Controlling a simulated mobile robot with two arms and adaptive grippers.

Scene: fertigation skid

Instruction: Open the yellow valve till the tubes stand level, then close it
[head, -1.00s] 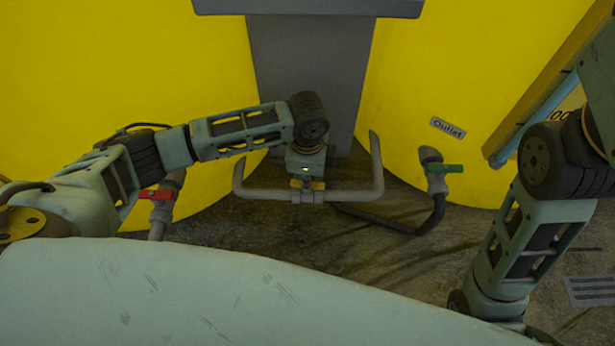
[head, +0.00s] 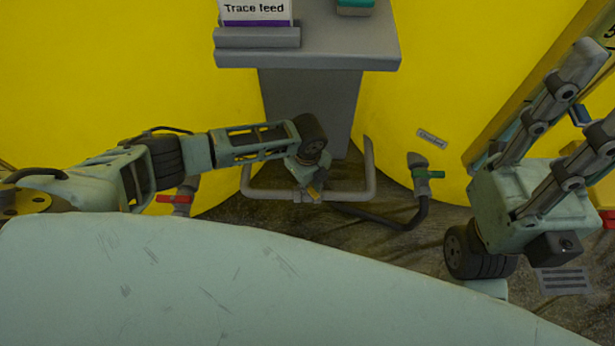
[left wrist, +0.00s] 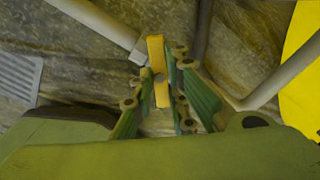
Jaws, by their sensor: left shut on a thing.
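The yellow valve handle (head: 314,191) sits on the grey cross pipe (head: 268,195) low between the two yellow tanks. My left gripper (head: 309,178) reaches down over it and is shut on it. In the left wrist view the yellow handle (left wrist: 156,58) shows between the fingers (left wrist: 163,92), standing at an angle across the pipe. A sight tube (head: 490,150) on the right tank is partly hidden behind my right gripper (head: 597,100), whose two fingers are spread and empty. No liquid level can be read.
A grey stand (head: 310,60) with a "Trace feed" box (head: 254,10) rises behind. A dark hose (head: 395,222) crosses the floor.

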